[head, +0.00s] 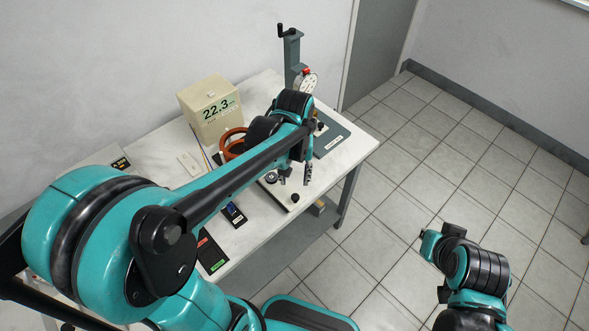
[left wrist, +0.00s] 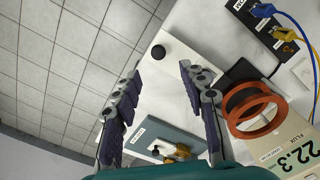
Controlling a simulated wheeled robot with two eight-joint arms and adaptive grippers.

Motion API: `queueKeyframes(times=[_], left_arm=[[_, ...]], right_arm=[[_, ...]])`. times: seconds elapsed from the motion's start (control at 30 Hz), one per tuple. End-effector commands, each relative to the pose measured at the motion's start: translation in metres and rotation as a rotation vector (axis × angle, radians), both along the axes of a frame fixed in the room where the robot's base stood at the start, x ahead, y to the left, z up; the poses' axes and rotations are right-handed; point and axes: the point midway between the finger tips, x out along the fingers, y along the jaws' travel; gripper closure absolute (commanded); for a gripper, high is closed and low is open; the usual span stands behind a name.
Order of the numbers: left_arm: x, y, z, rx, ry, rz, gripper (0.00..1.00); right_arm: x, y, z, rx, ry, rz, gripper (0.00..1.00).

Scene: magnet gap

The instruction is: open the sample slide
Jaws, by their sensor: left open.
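A pale flat plate with a round black knob (left wrist: 158,52), which looks like the sample slide, lies at the table's front right edge. The knob also shows in the head view (head: 295,197). My left gripper (head: 295,180) hangs over the plate, fingers pointing down and apart. In the left wrist view its fingers (left wrist: 161,75) are spread with nothing between them, and the knob lies just beyond the fingertips. No contact is visible. My left forearm hides part of the equipment behind. My right arm shows at the lower right of the head view, over the floor; its gripper cannot be made out.
A cream meter box (head: 209,110) reading 22.3 stands at the back, beside an orange coil (left wrist: 258,105). A grey-green base plate (head: 333,140) carries an upright stand (head: 292,57) with a dial. A box with blue and yellow leads (left wrist: 262,25) lies nearby. Floor right of the table is clear.

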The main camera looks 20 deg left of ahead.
Motion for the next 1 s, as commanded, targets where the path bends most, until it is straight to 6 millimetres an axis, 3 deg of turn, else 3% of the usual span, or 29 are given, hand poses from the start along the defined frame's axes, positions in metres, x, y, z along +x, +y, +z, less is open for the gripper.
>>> queueKeyframes(times=[0.1, 0.3, 0.83, 1.0], left_arm=[[0.000, 0.000, 0.018, 0.000, 0.000, 0.000, 0.58], [0.000, 0.000, 0.031, 0.000, 0.000, 0.000, 0.58], [0.000, 0.000, 0.032, 0.001, -0.002, -0.001, 0.58], [-0.012, 0.002, 0.039, 0.000, -0.066, -0.032, 0.58]], right_arm=[[0.000, 0.000, 0.000, 0.000, 0.000, 0.000, 1.00], [0.000, 0.000, 0.000, 0.000, 0.000, 0.000, 1.00], [0.000, 0.000, 0.000, 0.000, 0.000, 0.000, 1.00], [0.000, 0.000, 0.000, 0.000, 0.000, 0.000, 1.00]])
